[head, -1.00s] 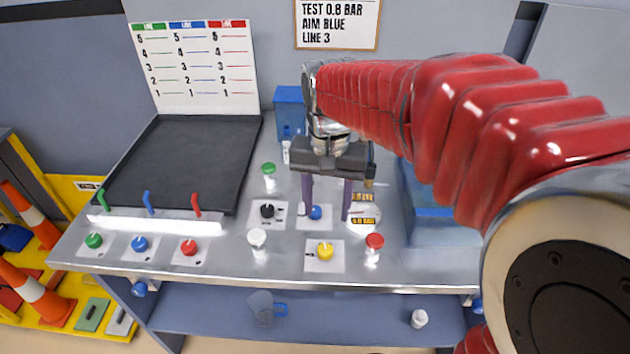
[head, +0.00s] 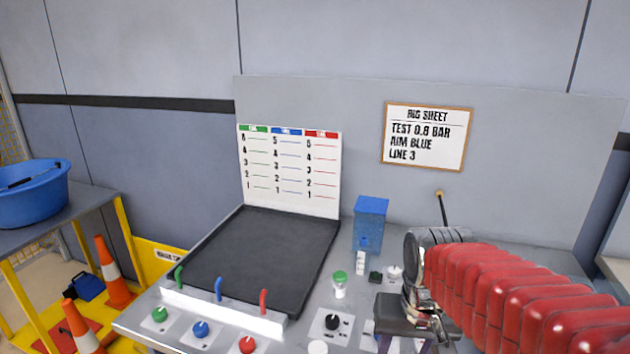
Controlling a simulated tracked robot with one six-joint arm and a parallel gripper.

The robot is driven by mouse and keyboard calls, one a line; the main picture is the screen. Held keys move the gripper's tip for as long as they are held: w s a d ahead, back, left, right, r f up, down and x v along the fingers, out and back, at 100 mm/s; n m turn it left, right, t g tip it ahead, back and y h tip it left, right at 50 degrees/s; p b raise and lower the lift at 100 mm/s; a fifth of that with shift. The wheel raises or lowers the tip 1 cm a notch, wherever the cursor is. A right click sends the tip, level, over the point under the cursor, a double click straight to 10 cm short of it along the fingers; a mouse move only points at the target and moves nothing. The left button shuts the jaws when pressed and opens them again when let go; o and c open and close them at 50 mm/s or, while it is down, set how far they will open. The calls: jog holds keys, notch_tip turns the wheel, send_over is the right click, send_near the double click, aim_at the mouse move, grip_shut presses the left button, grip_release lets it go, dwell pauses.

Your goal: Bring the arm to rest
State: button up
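My gripper (head: 405,343) is at the bottom edge of the head view, right of centre, over the bench. The tops of its two fingers show, standing apart, with nothing visible between them; the fingertips are cut off by the frame. My red-sleeved arm reaches in from the right, bent down at the wrist. A black knob (head: 332,322) sits on its plate left of the gripper. The blue knob seen earlier under the gripper is hidden or out of frame.
A green-capped bottle (head: 340,283) and a blue box (head: 369,222) stand close behind the gripper. A black tray (head: 262,257) with green, blue and red levers lies left. A rig sheet (head: 427,136) hangs on the wall. A blue tub (head: 32,195) is far left.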

jog(key=s+r+n+t, duration=0.1)
jog(key=s+r+t, duration=0.2)
jog(key=s, duration=0.4)
jog(key=shift+s+d+r+n+t, duration=0.15)
jog(key=shift+s+r+n+t, duration=0.15)
jog(key=shift+s+r, duration=0.1)
jog(key=shift+c, duration=0.5)
